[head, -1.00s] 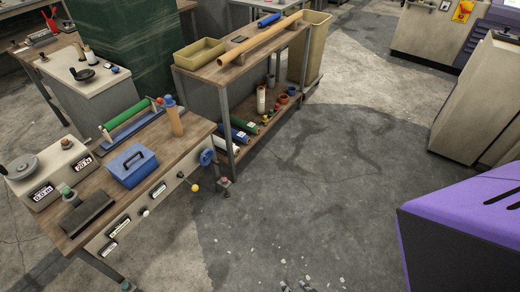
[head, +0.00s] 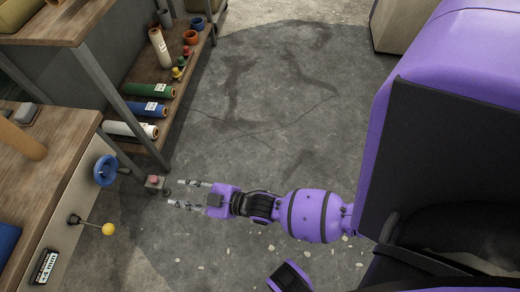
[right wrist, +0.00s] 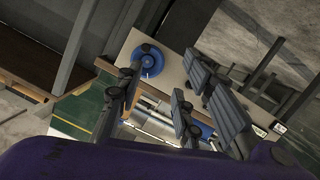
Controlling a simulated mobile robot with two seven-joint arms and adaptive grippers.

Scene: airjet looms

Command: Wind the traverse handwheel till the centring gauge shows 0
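The blue handwheel (head: 105,170) is on the pale front panel of the bench at left. It also shows in the right wrist view (right wrist: 148,61), beyond my fingers. A small black-framed display (head: 43,267) is lower on the same panel; its reading looks like a few mm, but I cannot read it surely. My right gripper (head: 170,193) is open and empty, with its two fingers parallel and pointing left towards the panel. It is to the right of the handwheel, apart from it. My left gripper is not in view.
A lever with a yellow ball (head: 107,229) sticks out below the handwheel. A small box with a red button (head: 153,181) is close to my right fingertips. A shelf unit (head: 170,95) with several rolls stands behind. The floor in the middle is clear.

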